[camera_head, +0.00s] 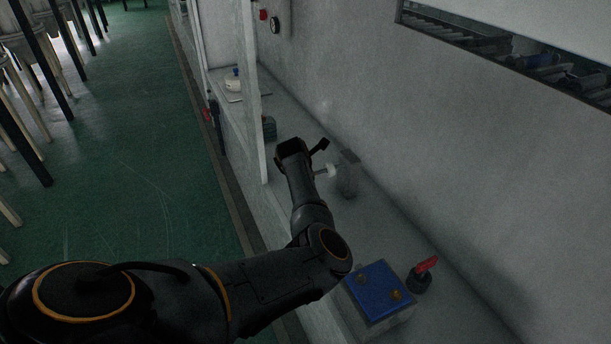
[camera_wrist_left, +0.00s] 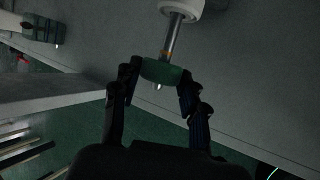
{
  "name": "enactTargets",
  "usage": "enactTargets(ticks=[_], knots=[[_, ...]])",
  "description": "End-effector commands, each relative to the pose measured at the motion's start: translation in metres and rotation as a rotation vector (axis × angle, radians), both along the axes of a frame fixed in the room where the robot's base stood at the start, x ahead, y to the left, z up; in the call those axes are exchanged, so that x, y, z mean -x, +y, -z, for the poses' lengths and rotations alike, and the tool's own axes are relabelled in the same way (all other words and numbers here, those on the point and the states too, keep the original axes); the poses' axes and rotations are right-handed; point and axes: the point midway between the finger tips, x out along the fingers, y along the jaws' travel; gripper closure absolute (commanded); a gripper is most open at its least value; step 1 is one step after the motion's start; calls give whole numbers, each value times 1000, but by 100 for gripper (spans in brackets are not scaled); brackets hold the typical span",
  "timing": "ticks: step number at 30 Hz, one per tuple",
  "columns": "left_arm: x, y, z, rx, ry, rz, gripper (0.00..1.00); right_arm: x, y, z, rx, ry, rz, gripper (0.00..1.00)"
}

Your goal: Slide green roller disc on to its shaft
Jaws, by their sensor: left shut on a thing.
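The green roller disc (camera_wrist_left: 161,72) is between the two fingertips of my left gripper (camera_wrist_left: 160,76) in the left wrist view, and the gripper is shut on it. The metal shaft (camera_wrist_left: 173,38) runs from a white collar (camera_wrist_left: 180,7) down to the disc, with a brass-coloured band just above it. A small pale tip shows below the disc, so the shaft end seems to pass through it. In the head view my left gripper (camera_head: 316,149) is beside the white collar (camera_head: 332,170) on a grey block (camera_head: 348,178); the disc is not discernible there. My right gripper is not in view.
A blue-topped box (camera_head: 372,290) and a red-handled part (camera_head: 425,267) stand on the ledge nearer me. A dark block (camera_head: 269,128) and a white container (camera_head: 232,80) are farther along. A pale post (camera_head: 253,100) rises at the ledge's left edge. The wall bounds the right.

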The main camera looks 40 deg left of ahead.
Motion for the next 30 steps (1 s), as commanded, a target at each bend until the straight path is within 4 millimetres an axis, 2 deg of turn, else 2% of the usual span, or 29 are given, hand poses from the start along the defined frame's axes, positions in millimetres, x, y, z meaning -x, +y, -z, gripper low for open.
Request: enactTargets(ticks=[30], knots=[[-14, -7, 0, -1, -1, 0, 84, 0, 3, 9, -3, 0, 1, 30]])
